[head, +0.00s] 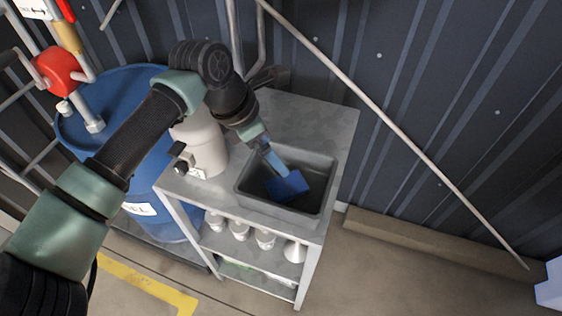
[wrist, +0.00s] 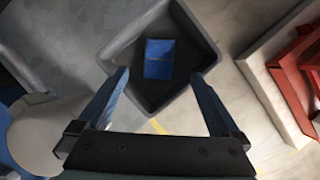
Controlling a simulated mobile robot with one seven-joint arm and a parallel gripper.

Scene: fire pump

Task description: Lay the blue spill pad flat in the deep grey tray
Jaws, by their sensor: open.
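The blue spill pad (head: 288,185) lies inside the deep grey tray (head: 243,203), on its floor as far as I can see. In the wrist view the pad (wrist: 160,59) shows as a small blue rectangle near the middle of the tray floor, clear of the walls. The tray (wrist: 207,48) stands on a grey metal stand. My gripper (head: 277,166) is above the tray opening, pointing down. In the wrist view my gripper (wrist: 160,78) has its two fingers wide apart, with nothing between the tips. Whether the pad is fully flat is hard to tell.
The metal stand (head: 320,122) has a bare top behind the tray. A pale cylindrical container (head: 205,150) stands left of the tray, and a blue drum (head: 85,140) beyond it. A dark corrugated wall (head: 440,90) rises behind.

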